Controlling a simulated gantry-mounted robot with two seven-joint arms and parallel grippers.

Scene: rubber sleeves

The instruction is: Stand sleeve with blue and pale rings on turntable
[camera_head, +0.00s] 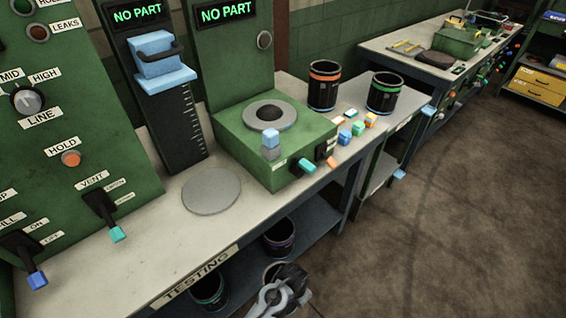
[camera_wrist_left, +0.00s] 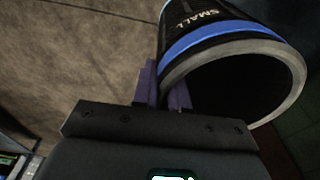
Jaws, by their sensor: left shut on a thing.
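In the left wrist view, my left gripper (camera_wrist_left: 166,90) is shut on the wall of a black sleeve (camera_wrist_left: 182,40). The sleeve has a blue ring, a pale ring at its mouth and the word SMALL. It is tilted, with its open mouth toward the lower right, and grey floor shows beyond it. In the head view a flat grey disc, which looks like the turntable (camera_head: 211,191), lies empty on the testing bench. A grey metal part of mine shows at the bottom edge there; the held sleeve is not clearly visible in that view. My right gripper is not identifiable.
The testing bench (camera_head: 145,240) carries a blue-topped height gauge (camera_head: 165,90) and a green box (camera_head: 300,150) with levers. Sleeves with orange (camera_head: 322,92) and green (camera_head: 383,98) rings stand behind. More sleeves (camera_head: 279,240) are on the lower shelf. Bench space around the disc is clear.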

